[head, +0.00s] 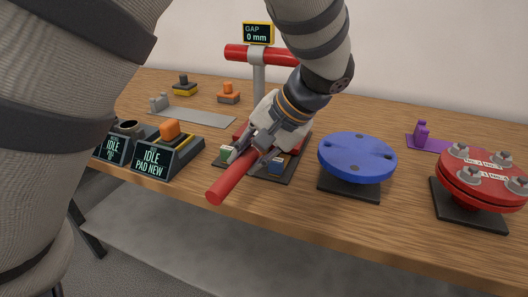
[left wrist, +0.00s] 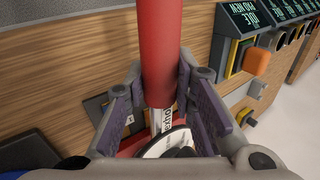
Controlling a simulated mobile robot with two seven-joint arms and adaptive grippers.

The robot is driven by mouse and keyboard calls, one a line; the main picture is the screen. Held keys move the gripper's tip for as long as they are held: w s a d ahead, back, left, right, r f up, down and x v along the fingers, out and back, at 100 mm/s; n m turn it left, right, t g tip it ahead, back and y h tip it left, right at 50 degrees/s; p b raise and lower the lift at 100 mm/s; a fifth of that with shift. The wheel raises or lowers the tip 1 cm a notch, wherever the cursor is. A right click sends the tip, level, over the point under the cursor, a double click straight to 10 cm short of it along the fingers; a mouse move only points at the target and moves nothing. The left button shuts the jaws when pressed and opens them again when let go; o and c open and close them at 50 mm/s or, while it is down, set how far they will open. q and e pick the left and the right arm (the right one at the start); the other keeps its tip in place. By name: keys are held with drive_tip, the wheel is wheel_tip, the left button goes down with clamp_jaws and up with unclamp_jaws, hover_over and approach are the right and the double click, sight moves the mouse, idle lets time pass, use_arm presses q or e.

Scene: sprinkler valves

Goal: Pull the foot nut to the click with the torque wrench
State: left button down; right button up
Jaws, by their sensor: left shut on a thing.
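My left gripper (head: 248,157) is shut on a red-handled bar, which I take to be the torque wrench (head: 226,186), in front of the pipe stand. The handle points out over the bench's front edge. In the left wrist view the wrench (left wrist: 159,50) runs between the fingers (left wrist: 160,97), with a silver, lettered shaft below the red grip. The pipe stand (head: 259,80) has a grey post and a red cross pipe (head: 240,52). The foot nut cannot be made out; my gripper covers the post's foot. My right gripper is out of view.
A display (head: 257,33) on the pipe reads GAP 0 mm. A blue disc stand (head: 357,155) and a red bolted flange (head: 484,178) stand to the right. Console boxes (head: 154,160) reading IDLE stand left, with a grey plate (head: 200,117) behind.

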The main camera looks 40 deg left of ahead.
use_arm(q)
drive_tip(key=shift+a+r+m, duration=0.1)
drive_tip(key=shift+a+m, duration=0.2)
drive_tip(key=shift+a, duration=0.2)
drive_tip(key=shift+d, duration=0.45)
drive_tip(key=shift+d+n, duration=0.3)
drive_tip(key=shift+n, duration=0.1)
drive_tip(key=shift+d, duration=0.1)
